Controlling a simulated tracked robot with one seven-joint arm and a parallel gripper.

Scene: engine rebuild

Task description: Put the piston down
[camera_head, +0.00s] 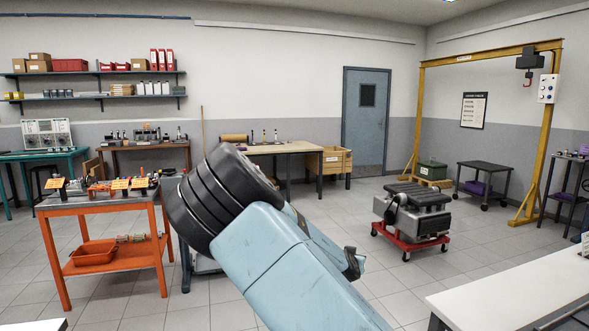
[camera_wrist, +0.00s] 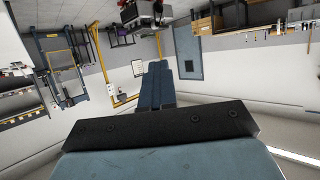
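I cannot pick out a piston in either view. My light blue arm with a black ribbed joint fills the middle of the head view, and no gripper fingertips can be made out there. The wrist view is upside down. A black bar with screws and blue-grey parts of my own body cross its lower and middle area. No fingertips can be told apart there, so whether my gripper is open, shut or holding something is unclear. An engine (camera_head: 415,208) stands on a red wheeled dolly (camera_head: 405,241) to the right of my arm.
An orange cart (camera_head: 105,206) with small parts on top and an orange bin (camera_head: 93,252) below stands left. A white tabletop (camera_head: 515,292) is at lower right. A yellow gantry (camera_head: 545,130), dark cart (camera_head: 484,167) and wooden bench (camera_head: 290,148) stand behind. Floor around the dolly is clear.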

